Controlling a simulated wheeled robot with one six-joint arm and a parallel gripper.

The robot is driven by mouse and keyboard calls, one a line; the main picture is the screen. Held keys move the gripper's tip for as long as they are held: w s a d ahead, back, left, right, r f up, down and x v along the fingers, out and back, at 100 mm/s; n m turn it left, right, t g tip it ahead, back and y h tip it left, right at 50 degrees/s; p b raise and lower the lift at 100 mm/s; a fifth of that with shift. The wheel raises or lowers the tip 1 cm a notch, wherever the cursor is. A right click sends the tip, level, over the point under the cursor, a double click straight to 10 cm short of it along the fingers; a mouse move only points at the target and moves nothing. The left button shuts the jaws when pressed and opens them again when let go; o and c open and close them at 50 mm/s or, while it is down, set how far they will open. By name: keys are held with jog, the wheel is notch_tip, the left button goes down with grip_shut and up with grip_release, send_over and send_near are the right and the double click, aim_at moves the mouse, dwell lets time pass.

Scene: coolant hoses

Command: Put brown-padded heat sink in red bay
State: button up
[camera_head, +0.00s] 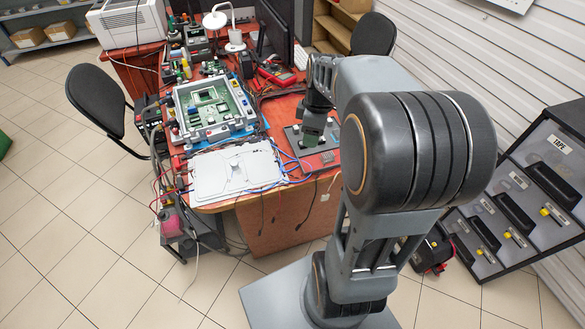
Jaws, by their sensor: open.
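A dark grey tray (293,137) sits at the table's front right, with a red strip (316,165) along its front edge. A small grey finned block (328,156) lies on or beside that strip; I cannot tell its pad colour. Small pale pieces (309,140) stand in the tray's middle. My gripper (314,127) points down over the back of the tray and is open; its fingertips are small and partly lost against the tray. I cannot pick out a brown pad anywhere. My arm hides the tray's right side.
A white panel (238,170) lies left of the tray, with blue cables (290,160) between them. A green circuit board (212,104) in a grey frame stands behind it. A red multimeter (277,75) and monitor are further back. Open floor lies left.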

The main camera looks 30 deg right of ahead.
jog(key=s+a+f+m+t, duration=0.1)
jog(key=s+a+m+t, duration=0.1)
jog(key=s+a+m, duration=0.7)
jog(key=shift+s+a+m+h, duration=0.25)
jog(key=shift+a+m, duration=0.45)
jog(key=shift+a, duration=0.75)
